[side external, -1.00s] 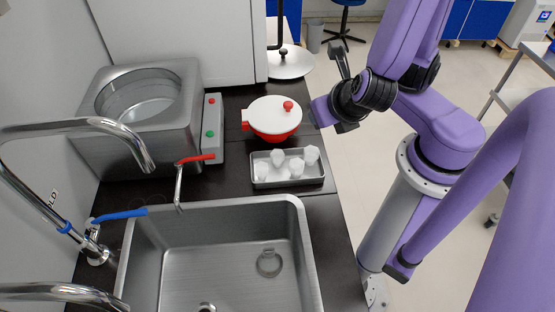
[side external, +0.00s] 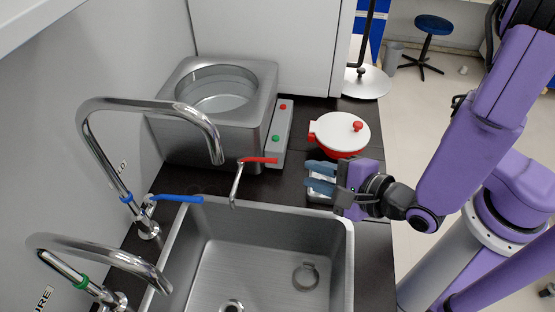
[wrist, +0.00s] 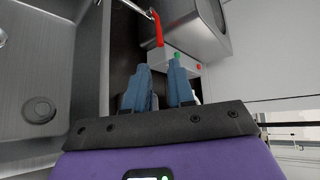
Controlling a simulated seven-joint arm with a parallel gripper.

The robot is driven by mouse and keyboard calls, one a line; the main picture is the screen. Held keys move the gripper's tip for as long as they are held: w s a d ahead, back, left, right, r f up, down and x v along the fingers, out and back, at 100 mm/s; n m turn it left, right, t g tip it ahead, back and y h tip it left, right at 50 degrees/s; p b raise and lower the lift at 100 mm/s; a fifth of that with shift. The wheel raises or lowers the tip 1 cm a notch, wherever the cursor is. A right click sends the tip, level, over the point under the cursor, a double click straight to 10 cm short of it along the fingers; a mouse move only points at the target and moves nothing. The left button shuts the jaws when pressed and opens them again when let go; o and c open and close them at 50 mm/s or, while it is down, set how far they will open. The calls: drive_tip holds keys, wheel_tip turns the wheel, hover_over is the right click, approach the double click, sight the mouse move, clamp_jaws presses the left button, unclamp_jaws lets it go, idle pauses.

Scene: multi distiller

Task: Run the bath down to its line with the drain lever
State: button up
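The bath (side external: 262,105) is a square steel block with a round, partly filled basin at the back left of the bench. Its line cannot be made out. The drain lever (side external: 258,160) has a red handle on a bent steel pipe at the bath's front, above the sink's back edge. It also shows at the top of the wrist view (wrist: 158,28). My gripper (side external: 309,177) is open and empty, blue-grey fingers apart, pointing left toward the lever. It is right of the lever, clear of it, over the tray. The fingers also show in the wrist view (wrist: 159,68).
A control strip with red and green buttons (side external: 283,130) stands beside the bath. A red pot with a white lid (side external: 335,130) is just behind my gripper. The tray (side external: 316,201) is mostly hidden. The sink (side external: 210,250) lies in front, with blue-handled (side external: 178,198) and green-banded taps left.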

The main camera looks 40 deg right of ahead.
sight(274, 162)
drive_tip(key=x, duration=1.2)
drive_tip(key=shift+w+f, duration=0.2)
clamp_jaws()
drive_tip(key=shift+a, duration=0.1)
drive_tip(key=shift+s+a+m+h, duration=0.2)
drive_tip(key=shift+a+m+h, duration=0.05)
drive_tip(key=shift+m+h, duration=0.4)
drive_tip(key=shift+s+a+m+h, duration=0.25)
drive_tip(key=shift+m+h, duration=0.3)
drive_tip(key=shift+h, duration=0.15)
drive_tip(key=shift+s+a+m+h, duration=0.2)
drive_tip(key=shift+a+m+h, duration=0.1)
drive_tip(key=shift+m+h, duration=0.35)
